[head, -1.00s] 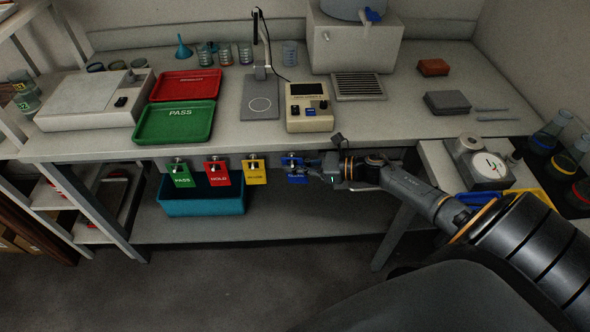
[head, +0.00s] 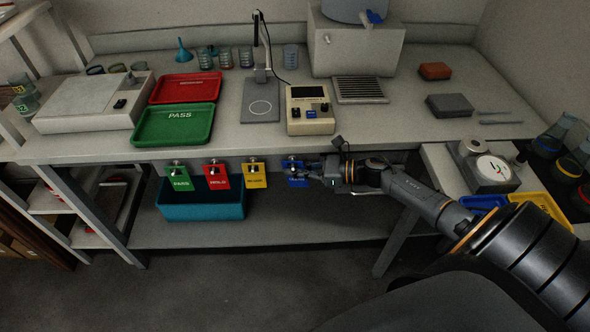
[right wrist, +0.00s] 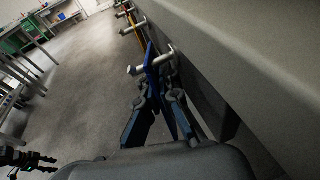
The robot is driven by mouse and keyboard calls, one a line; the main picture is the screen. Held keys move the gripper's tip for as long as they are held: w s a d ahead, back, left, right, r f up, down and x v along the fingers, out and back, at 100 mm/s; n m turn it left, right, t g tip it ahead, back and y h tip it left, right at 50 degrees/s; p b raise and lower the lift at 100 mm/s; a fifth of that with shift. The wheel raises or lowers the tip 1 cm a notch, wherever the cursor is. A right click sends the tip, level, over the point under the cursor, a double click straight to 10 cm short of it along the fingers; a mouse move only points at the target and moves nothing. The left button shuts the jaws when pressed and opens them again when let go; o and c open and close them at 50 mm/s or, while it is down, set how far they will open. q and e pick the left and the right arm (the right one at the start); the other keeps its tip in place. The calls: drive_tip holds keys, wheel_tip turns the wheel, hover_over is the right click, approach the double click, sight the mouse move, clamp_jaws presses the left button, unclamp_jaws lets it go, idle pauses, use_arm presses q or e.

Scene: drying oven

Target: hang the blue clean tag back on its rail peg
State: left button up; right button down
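The blue clean tag (head: 296,178) is at the right end of the row of tags under the bench's front edge. In the right wrist view the blue tag (right wrist: 152,62) shows nearly edge-on, beside a metal peg (right wrist: 138,70); the peg seems to pass through its upper part, but the exact seating is hard to tell. My right gripper (head: 312,171) reaches it from the right. In the right wrist view its two fingers (right wrist: 160,97) close in on both faces of the tag. My left gripper is not seen in the head view.
Green (head: 179,180), red (head: 217,178) and yellow (head: 254,176) tags hang to the left. A teal bin (head: 202,212) stands on the shelf below them. The bench front (right wrist: 225,60) runs close along the right gripper's side. The floor in front is clear.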

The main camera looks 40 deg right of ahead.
drive_tip(key=c, duration=1.4)
unclamp_jaws()
drive_tip(key=shift+c, duration=0.2)
drive_tip(key=v, duration=0.8)
drive_tip(key=shift+a, duration=0.15)
drive_tip(key=shift+s, duration=0.1)
